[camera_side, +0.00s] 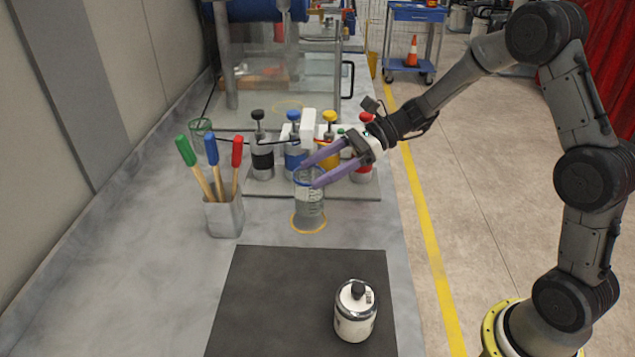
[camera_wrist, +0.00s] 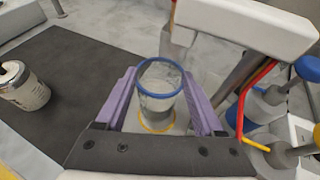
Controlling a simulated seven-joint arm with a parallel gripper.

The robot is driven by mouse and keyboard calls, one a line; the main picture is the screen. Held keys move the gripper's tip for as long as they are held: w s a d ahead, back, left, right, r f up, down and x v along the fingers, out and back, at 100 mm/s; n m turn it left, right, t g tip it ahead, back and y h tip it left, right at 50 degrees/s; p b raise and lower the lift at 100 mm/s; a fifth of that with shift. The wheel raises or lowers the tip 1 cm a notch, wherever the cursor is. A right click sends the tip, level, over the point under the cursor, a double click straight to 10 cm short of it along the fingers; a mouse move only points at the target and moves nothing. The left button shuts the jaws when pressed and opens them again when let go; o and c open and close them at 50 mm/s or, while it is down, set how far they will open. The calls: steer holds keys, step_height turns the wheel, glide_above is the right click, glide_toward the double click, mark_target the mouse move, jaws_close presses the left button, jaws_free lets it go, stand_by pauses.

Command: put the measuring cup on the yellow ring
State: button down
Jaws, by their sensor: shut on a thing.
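The measuring cup (camera_side: 309,207) is clear with a blue rim and dark markings, and it is upright. My gripper (camera_side: 307,174) has its purple fingers shut on the cup near its top. In the wrist view the cup (camera_wrist: 160,97) sits between the two fingers. The yellow ring (camera_side: 295,226) lies on the grey counter around the foot of the cup. The ring also shows below the cup in the wrist view (camera_wrist: 157,129). I cannot tell whether the cup's base touches the counter.
A rack with several colour-topped bottles (camera_side: 262,160) stands just behind the cup. A metal holder (camera_side: 223,215) with coloured-handled tools is to the left. A white jar (camera_side: 355,312) stands on the black mat (camera_side: 265,300) in front. Bare counter lies between.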

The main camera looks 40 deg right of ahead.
steer(key=shift+w+f, duration=0.15)
steer(key=shift+f, duration=0.75)
steer(key=shift+w+f, duration=0.15)
steer(key=shift+f, duration=0.75)
jaws_free()
steer(key=shift+f, duration=0.15)
